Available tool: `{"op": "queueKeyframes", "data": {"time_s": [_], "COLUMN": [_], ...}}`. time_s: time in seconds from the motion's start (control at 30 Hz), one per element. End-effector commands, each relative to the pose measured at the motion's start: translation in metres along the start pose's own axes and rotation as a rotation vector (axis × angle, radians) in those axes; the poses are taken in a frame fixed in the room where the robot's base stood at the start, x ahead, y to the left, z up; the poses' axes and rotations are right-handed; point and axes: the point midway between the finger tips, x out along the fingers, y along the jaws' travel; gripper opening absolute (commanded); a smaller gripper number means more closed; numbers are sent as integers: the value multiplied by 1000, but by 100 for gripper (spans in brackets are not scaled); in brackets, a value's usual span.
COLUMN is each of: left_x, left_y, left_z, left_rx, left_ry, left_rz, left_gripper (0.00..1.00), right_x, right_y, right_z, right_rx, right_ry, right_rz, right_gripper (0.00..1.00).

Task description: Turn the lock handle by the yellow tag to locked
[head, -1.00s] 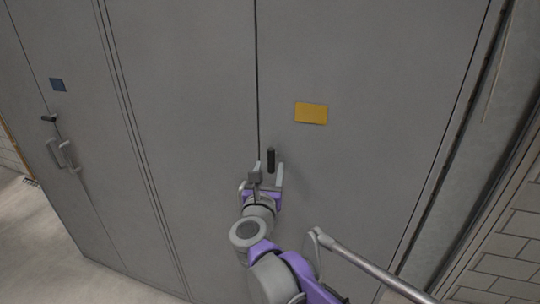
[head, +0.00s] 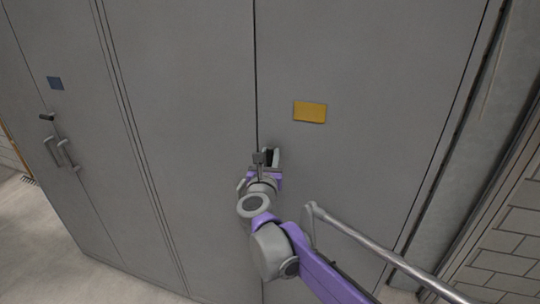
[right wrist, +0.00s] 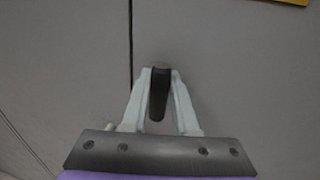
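The yellow tag (head: 310,112) is on the right grey door, above the lock handle. A corner of the tag shows at the top right of the right wrist view (right wrist: 292,1). The dark lock handle (right wrist: 159,92) stands close to the door seam and points roughly upright in the right wrist view. My right gripper (right wrist: 161,80) has one pale finger on each side of the handle, and its tips appear shut on it. In the head view my right gripper (head: 268,158) and wrist hide much of the handle. My left gripper is not in view.
A brick wall (head: 510,240) stands at the right. Bare floor (head: 40,240) shows at the lower left.

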Motion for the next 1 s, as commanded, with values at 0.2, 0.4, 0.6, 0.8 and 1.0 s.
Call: {"op": "queueKeyframes", "data": {"time_s": [0.2,0.4,0.6,0.8,1.0], "left_x": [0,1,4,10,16], "left_y": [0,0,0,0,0], "left_z": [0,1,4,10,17], "left_rx": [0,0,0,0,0], "left_ry": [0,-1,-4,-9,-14], "left_rz": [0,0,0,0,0], "left_gripper": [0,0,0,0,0], "right_x": [0,0,0,0,1], "right_y": [0,0,1,3,6], "right_z": [0,0,-1,-2,-3], "right_rx": [0,-12,-76,-213,-394], "right_ry": [0,3,16,44,80], "right_rz": [0,0,0,1,0], "right_gripper": [0,0,0,0,0]}}
